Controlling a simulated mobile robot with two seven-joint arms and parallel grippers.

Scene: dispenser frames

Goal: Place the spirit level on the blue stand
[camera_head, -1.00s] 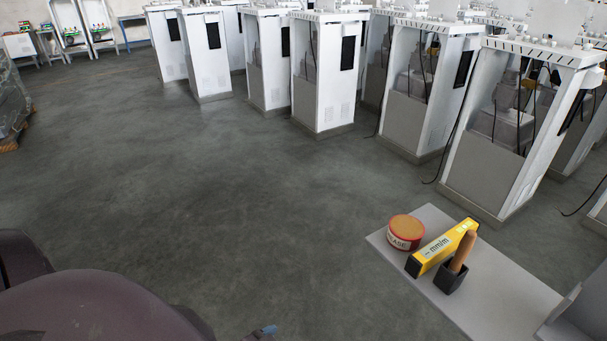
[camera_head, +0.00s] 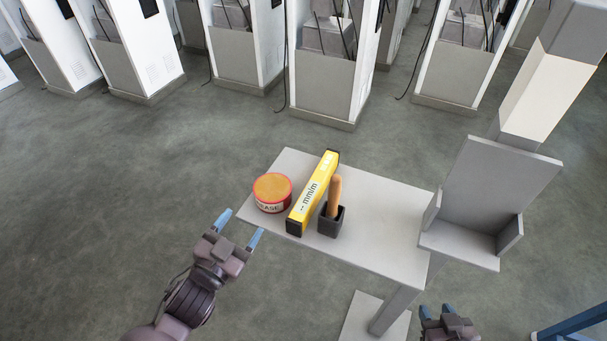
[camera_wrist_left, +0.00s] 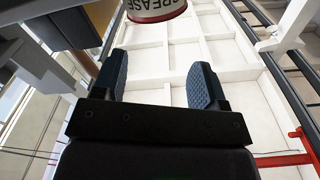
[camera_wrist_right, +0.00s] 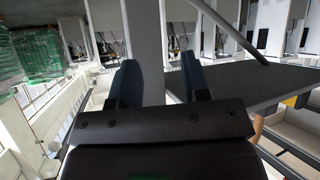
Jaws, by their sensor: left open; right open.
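The yellow spirit level (camera_head: 314,190) with black ends lies slanted on a grey table (camera_head: 385,210) in the head view, between a red grease tin (camera_head: 272,193) and a dark holder (camera_head: 331,222) with a wooden handle. My left gripper (camera_head: 239,228) is open and empty, left of the table's near-left edge, apart from the level. In the left wrist view, its open fingers (camera_wrist_left: 157,80) point toward the tin (camera_wrist_left: 155,8). My right gripper (camera_head: 437,310) is open and empty at the bottom, in front of the table. A blue bar (camera_head: 572,328) shows bottom right; I cannot tell whether it is the blue stand.
A grey bracket with side walls (camera_head: 490,195) stands at the table's right end, before a pale column (camera_head: 545,95). The table's leg and foot plate (camera_head: 372,318) lie near my right gripper. White dispenser frames (camera_head: 325,50) line the back. The floor at left is clear.

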